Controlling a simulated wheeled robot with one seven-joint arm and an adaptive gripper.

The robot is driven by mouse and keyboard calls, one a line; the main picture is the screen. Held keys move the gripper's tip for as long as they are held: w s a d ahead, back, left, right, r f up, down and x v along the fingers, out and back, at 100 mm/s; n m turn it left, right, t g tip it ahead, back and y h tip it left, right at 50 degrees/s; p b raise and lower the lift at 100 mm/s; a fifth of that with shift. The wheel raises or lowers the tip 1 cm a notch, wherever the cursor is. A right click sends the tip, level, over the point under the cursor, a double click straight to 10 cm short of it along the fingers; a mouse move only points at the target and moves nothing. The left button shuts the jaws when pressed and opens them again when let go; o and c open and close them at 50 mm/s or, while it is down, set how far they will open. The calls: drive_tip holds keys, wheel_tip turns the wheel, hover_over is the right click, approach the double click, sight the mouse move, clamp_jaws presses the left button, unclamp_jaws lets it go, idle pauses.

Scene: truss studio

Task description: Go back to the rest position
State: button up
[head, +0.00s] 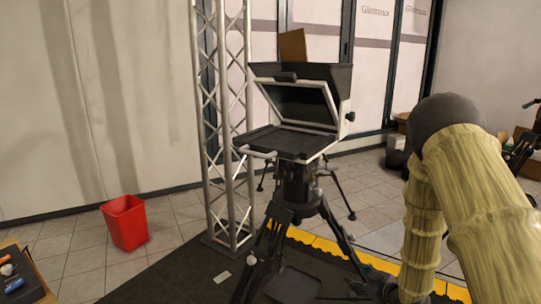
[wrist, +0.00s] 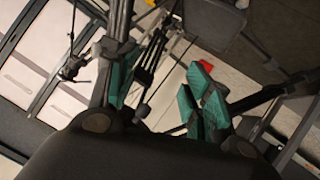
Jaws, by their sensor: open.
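My gripper (wrist: 160,88) is open in the wrist view, its teal-padded fingers spread apart with nothing between them. In the head view my arm, with pale ribbed covers, comes down on the right side. The dark end of my arm (head: 376,284) is low in the picture, right of the tripod legs; its fingers are hard to make out there. No object is held.
A teleprompter (head: 300,105) stands on a black tripod (head: 297,190) close ahead. A metal truss (head: 222,130) rises beside it. A red bin (head: 126,222) stands on the left floor. A table corner (head: 28,285) with small items is at lower left.

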drive_tip(key=s+a+f+m+g+h+p, duration=0.1)
drive_tip(key=s+a+f+m+g+h, duration=0.2)
drive_tip(key=s+f, duration=0.8)
drive_tip(key=s+a+f+m+g+p, duration=0.1)
drive_tip(key=s+f+m+g, duration=0.1)
drive_tip(key=s, duration=1)
drive_tip(key=s+a+f+m+g+h, duration=0.1)
drive_tip(key=s+f+m+g, duration=0.1)
drive_tip(key=s, duration=1.1)
drive_tip(key=s+a+f+m+g+p, duration=0.1)
drive_tip(key=s+f+m+g, duration=0.1)
drive_tip(key=s, duration=1)
drive_tip(key=f+g, duration=0.1)
drive_tip(key=g, duration=0.1)
drive_tip(key=shift+s+a+f+m+g+p, duration=0.15)
drive_tip(key=shift+a+f+m+g+p, duration=0.15)
drive_tip(key=shift+g, duration=0.1)
